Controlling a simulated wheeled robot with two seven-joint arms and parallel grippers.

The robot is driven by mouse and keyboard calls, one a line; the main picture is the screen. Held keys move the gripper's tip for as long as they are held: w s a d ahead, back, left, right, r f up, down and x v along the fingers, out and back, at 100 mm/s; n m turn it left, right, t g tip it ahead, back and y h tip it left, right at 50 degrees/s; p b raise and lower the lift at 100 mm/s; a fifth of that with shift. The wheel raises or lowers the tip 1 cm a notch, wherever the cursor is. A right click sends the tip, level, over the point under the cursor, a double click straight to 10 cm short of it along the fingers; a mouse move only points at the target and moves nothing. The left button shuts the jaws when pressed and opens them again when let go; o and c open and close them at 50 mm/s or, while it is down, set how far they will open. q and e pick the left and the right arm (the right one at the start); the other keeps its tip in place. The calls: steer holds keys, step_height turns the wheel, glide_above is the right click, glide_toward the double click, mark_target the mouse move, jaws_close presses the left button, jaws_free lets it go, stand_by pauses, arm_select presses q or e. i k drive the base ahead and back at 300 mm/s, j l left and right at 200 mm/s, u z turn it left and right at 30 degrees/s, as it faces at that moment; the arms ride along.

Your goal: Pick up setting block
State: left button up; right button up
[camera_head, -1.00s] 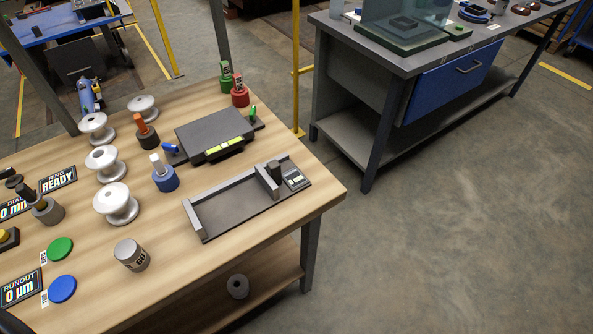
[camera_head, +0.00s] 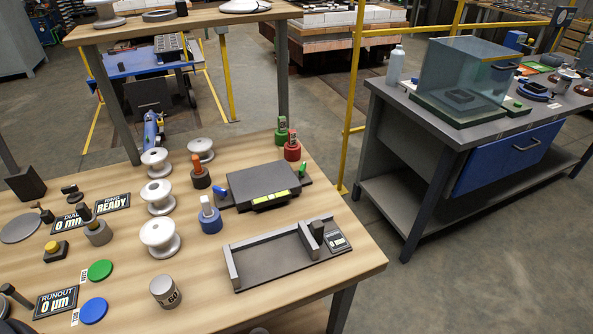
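No object carries the name setting block, and I cannot tell for certain which one it is. A short grey cylinder marked 60 (camera_head: 165,292) stands upright near the table's front edge. A dark upright block (camera_head: 312,234) stands at the right end of a long grey fixture (camera_head: 270,262), beside a small display (camera_head: 337,240). Neither is held by anything visible. Neither of my grippers is in view.
Several pale spool-shaped insulators (camera_head: 159,238) stand in the wooden table's middle. A dark flat device (camera_head: 264,185) lies behind the fixture. Green (camera_head: 100,270) and blue (camera_head: 93,310) discs lie at front left. A grey bench (camera_head: 430,125) stands right, across open floor.

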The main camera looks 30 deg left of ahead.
mark_target(162, 287)
steer(key=j+u, duration=0.1)
steer(key=u, duration=0.3)
steer(key=j+u, duration=0.1)
steer(key=u, duration=0.35)
steer(key=k+j+u, duration=0.1)
steer(key=u, duration=0.3)
steer(key=j+u, duration=0.1)
steer(key=u, duration=0.3)
